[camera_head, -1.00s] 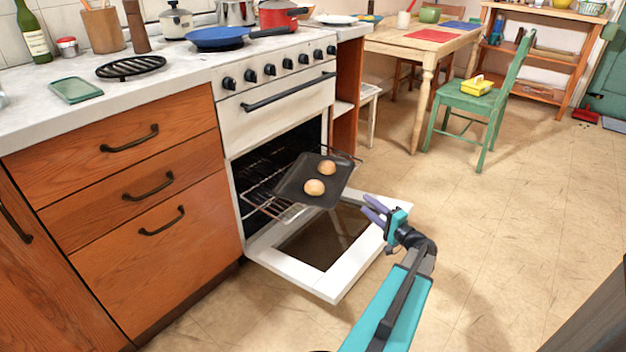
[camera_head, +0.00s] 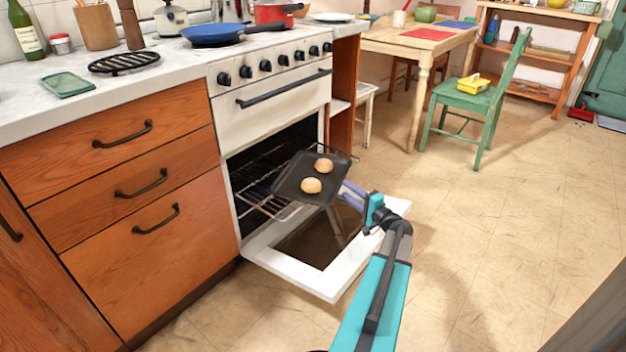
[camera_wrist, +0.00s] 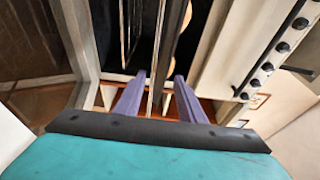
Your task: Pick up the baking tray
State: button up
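The baking tray (camera_head: 292,178) is dark and square and carries two round buns, one farther back (camera_head: 323,165) and one nearer (camera_head: 311,185). It lies on the wire rack (camera_head: 262,203), which is pulled partly out of the open oven. My gripper (camera_head: 345,190) is open at the tray's right edge, above the lowered oven door. In the wrist view my two purple fingers (camera_wrist: 160,76) stand apart, with a dark edge, seemingly the tray seen edge-on (camera_wrist: 176,40), in line with the gap. I cannot tell whether the fingers reach around the tray or touch it.
The white oven door (camera_head: 330,284) hangs open below the tray and my gripper. Wooden drawers (camera_head: 130,185) stand left of the oven. A blue pan (camera_head: 212,34) sits on the stove above. A green chair (camera_head: 470,100) is at the back right.

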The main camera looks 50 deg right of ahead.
aim_at(340, 182)
dwell(0.3)
jog(key=shift+b+x, duration=1.15)
jog(key=shift+x, duration=1.5)
jog(key=shift+r, duration=0.15)
jog(key=shift+c, duration=0.2)
grip_shut()
